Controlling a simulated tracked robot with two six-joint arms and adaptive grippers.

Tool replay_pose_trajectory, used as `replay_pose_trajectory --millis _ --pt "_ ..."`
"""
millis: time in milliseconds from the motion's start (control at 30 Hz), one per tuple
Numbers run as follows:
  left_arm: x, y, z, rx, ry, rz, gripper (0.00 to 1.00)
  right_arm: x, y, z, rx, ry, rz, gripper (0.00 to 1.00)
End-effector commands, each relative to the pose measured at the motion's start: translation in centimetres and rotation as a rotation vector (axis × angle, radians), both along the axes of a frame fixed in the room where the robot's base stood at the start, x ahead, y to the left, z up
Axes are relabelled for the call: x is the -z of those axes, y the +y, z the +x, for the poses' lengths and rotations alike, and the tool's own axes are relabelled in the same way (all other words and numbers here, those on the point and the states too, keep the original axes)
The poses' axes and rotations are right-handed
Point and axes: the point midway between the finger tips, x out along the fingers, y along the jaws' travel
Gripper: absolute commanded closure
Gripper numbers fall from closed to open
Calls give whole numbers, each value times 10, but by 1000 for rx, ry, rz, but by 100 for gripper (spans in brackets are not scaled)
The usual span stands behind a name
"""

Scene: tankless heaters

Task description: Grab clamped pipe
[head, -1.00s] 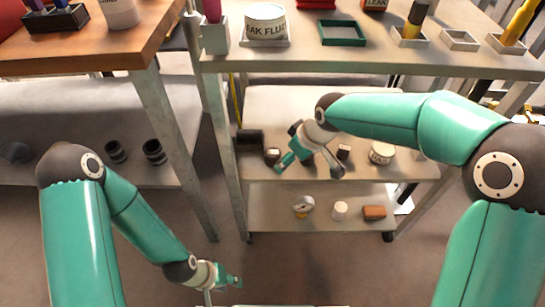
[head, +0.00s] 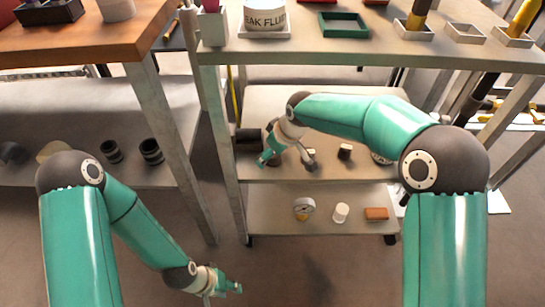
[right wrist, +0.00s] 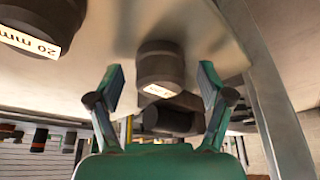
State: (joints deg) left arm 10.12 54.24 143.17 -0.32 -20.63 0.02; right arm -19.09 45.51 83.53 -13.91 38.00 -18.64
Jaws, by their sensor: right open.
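My right gripper (head: 287,160) is over the middle shelf of the cart, its two fingers spread. In the right wrist view it is open (right wrist: 159,95), with a dark cylinder with a pale label (right wrist: 160,66) ahead between its fingers, apart from both. In the head view a black cylinder (head: 248,136) lies at the shelf's left end, beside my right gripper. I cannot make out a clamp on any pipe. My left gripper (head: 222,288) hangs low over the floor, with no object seen in it; its jaws are too small to judge.
The cart's top (head: 320,52) overhangs the middle shelf, and a leg (head: 228,150) stands left of my right gripper. A dark cylinder marked 20 mm (right wrist: 35,25) is close by in the wrist view. A gauge (head: 303,207), white cylinder (head: 340,212) and brown block (head: 376,213) sit below.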

Motion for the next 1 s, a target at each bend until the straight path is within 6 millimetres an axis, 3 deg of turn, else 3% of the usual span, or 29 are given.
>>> replay_pose_trajectory --millis 133,533,1000 --pt "-1 0 0 0 0 0 60 -1 0 0 0 0 0 24" --pt "-1 0 0 0 0 0 60 -1 0 0 -1 0 0 91" --pt "-8 0 0 0 0 0 60 -13 1 0 -1 -2 1 91"
